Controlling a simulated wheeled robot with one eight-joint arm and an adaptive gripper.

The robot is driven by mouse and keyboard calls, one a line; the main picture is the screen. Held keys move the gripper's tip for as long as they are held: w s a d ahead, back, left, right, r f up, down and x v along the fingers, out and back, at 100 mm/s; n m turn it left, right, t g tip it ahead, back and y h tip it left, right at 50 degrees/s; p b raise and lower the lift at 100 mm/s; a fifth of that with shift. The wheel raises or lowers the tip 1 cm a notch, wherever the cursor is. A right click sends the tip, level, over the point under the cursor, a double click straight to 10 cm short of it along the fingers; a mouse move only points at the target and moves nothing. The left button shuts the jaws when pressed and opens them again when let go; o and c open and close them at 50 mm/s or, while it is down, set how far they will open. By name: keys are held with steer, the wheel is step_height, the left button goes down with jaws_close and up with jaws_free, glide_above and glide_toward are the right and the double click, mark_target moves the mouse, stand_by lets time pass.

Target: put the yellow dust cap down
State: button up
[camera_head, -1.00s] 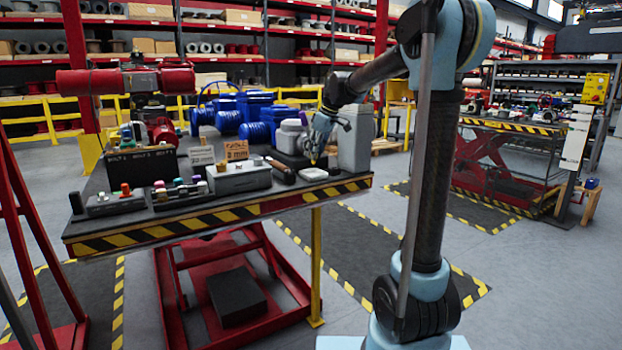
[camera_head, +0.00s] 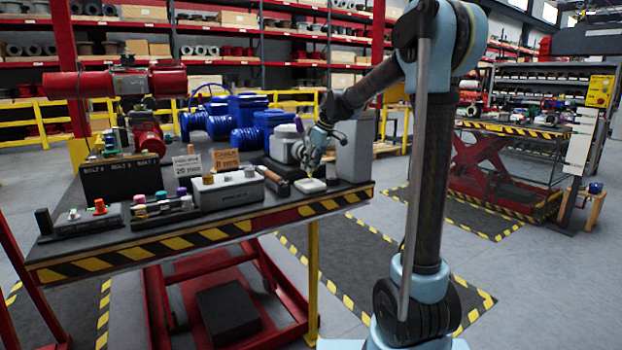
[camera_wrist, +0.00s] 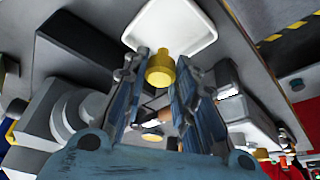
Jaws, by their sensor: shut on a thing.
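The yellow dust cap (camera_wrist: 160,68) is a short, stepped yellow cylinder between the fingertips in the wrist view. My gripper (camera_wrist: 162,70) is shut on it. A shallow white tray (camera_wrist: 180,40) with a raised rim lies just beyond the cap in the wrist view. In the head view my gripper (camera_head: 308,171) points down close above the white tray (camera_head: 311,187) near the front right of the workbench (camera_head: 240,222). The cap is too small there to make out clearly. I cannot tell whether it touches the tray.
A grey block with caps (camera_head: 228,192) and a brown-handled tool (camera_head: 273,181) lie left of the tray. A grey box (camera_head: 354,158) stands right behind my gripper. Blue pump-like machinery (camera_head: 250,118) is at the back. The striped bench edge is close in front.

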steer(key=shift+s+f, duration=0.1)
steer(key=shift+f, duration=2.1)
steer(key=o, duration=0.8)
